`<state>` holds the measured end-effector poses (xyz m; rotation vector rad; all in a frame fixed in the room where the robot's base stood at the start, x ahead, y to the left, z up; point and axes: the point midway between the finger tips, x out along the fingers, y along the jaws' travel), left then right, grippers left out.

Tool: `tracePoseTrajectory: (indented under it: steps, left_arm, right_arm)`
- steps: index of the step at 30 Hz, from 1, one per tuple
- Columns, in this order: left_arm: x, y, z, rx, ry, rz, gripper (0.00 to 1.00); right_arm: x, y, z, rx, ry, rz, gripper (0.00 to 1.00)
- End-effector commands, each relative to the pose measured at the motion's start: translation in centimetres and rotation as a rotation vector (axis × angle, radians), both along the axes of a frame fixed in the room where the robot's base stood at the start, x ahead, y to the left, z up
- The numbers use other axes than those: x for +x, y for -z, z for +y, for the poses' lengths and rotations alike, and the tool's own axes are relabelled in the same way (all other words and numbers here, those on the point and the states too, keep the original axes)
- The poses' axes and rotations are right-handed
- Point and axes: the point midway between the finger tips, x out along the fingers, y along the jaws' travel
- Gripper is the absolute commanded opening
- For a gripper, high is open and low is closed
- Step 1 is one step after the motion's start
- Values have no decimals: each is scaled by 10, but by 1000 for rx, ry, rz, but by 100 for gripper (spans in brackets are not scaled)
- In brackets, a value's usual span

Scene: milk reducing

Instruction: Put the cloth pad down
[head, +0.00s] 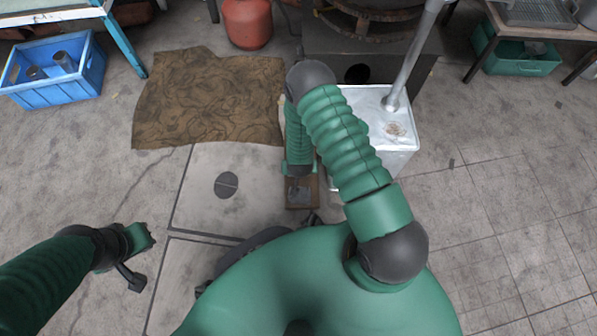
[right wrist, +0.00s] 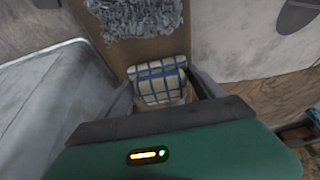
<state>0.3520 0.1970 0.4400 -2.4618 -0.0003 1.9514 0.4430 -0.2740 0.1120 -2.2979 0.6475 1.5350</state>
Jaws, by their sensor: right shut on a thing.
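The cloth pad (right wrist: 160,80), cream with blue checks, sits between the fingers of my right gripper (right wrist: 162,92) in the right wrist view. The gripper is shut on it. Behind the pad is a narrow brown board (right wrist: 120,48) with a shaggy grey patch (right wrist: 136,18). In the head view my right arm reaches forward to the board (head: 301,206), beside the metal box; the pad itself is hidden there. I cannot tell whether the pad touches the board. My left gripper (head: 138,258) is at the lower left, away from everything; its jaw opening is unclear.
A pale metal box (head: 402,158) with a pipe (head: 415,58) stands right of my right arm. A brown patterned mat (head: 205,100) lies at left. A blue crate (head: 60,88), red gas cylinder (head: 247,24) and green bin (head: 518,60) are farther back. Floor at right is clear.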

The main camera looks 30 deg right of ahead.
Motion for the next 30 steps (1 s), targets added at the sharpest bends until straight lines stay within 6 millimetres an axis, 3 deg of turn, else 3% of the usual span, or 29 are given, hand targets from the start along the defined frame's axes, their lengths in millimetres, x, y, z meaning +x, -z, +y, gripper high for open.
tracePoseTrajectory:
  steps: [1, 3, 10, 11, 16, 25, 30]
  left_arm:
    - [0, 10, 0, 0, 0, 0, 0]
    - [0, 7, 0, 0, 0, 0, 0]
    - [0, 7, 0, 0, 0, 0, 0]
    - [0, 7, 0, 0, 0, 0, 0]
    - [0, 7, 0, 0, 0, 0, 0]
    - [0, 4, 0, 0, 0, 0, 0]
    - [0, -20, 0, 0, 0, 0, 0]
  right_arm:
    - [0, 11, 0, 0, 1, 0, 44]
    - [1, 9, 0, 0, 0, -1, 39]
    - [0, 10, 0, 0, -1, 0, 39]
    - [0, 10, 0, 0, -1, 0, 78]
    - [0, 10, 0, 0, -1, 1, 98]
    - [0, 6, 0, 0, 0, 1, 98]
    - [-8, -25, 5, 0, -2, 1, 98]
